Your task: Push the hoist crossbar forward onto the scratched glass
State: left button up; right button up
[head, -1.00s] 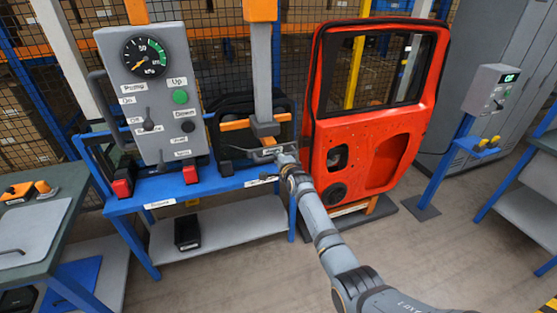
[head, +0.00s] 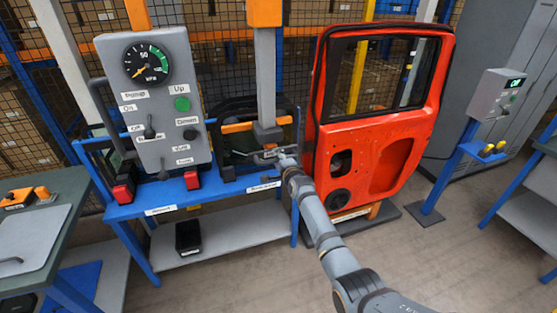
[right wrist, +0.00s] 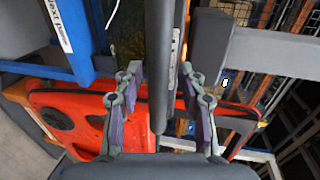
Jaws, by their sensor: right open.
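The hoist (head: 265,75) is a grey column with an orange top, behind the blue bench. A thin dark bar, which looks like its crossbar (head: 247,153), lies low in front of the column's foot. My right gripper (head: 282,157) is at this bar's right end. In the right wrist view, the dark bar (right wrist: 160,60) runs between the two open fingers of my right gripper (right wrist: 160,98), with gaps on both sides. The red door (head: 383,120) stands to the right with a black-framed window (head: 375,72). I cannot tell which pane is the scratched glass. My left gripper is not in view.
A grey control panel (head: 155,100) with a gauge stands on the blue bench (head: 150,208), left of the hoist. A black box (head: 188,237) sits on the lower shelf. A small control post (head: 495,95) stands at the right. The floor in front is free.

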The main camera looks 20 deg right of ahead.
jog(key=shift+s, duration=0.45)
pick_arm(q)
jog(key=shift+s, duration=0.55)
pick_arm(e)
jog(key=v, duration=1.1)
jog(key=shift+r, duration=0.1)
